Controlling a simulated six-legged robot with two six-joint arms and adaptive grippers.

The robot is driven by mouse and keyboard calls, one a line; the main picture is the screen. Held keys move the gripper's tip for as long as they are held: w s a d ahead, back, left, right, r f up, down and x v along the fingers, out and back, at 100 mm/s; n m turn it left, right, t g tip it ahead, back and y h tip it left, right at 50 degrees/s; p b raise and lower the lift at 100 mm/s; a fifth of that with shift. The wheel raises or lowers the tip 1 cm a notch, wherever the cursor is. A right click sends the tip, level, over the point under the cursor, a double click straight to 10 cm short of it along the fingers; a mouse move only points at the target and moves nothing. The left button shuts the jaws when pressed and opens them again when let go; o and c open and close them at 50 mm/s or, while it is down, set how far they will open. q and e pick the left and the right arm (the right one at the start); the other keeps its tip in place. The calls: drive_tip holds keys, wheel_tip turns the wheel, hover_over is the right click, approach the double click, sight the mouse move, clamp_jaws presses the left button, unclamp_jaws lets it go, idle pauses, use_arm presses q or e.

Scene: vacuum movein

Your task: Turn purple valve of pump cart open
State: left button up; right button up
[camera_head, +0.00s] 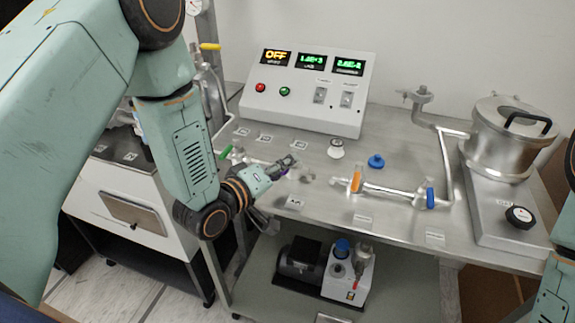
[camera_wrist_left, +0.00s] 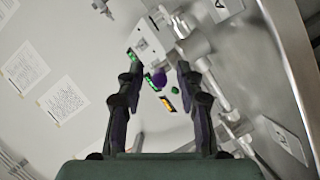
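My left gripper (camera_head: 281,166) reaches over the front left of the steel pump cart (camera_head: 400,224), near its tubing. In the left wrist view, its two fingers stand apart, so the left gripper (camera_wrist_left: 158,66) is open. The round purple valve knob (camera_wrist_left: 159,79) shows between and beyond the fingers, with no clear contact. In the head view the purple valve is mostly hidden by the gripper. Only part of my right arm shows at the right edge; its gripper is out of view.
An orange valve (camera_head: 356,180) and a blue valve (camera_head: 430,198) sit on the tubing to the right. A loose blue knob (camera_head: 376,161) lies behind them. A control box (camera_head: 306,90) stands at the back, a metal pot (camera_head: 508,137) at right. A green handle (camera_head: 225,152) is left of the gripper.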

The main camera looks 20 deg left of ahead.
use_arm(q)
drive_tip(key=shift+w+d+f, duration=0.1)
drive_tip(key=shift+w+d, duration=0.15)
drive_tip(key=shift+w, duration=0.4)
drive_tip(key=shift+c, duration=0.4)
clamp_jaws()
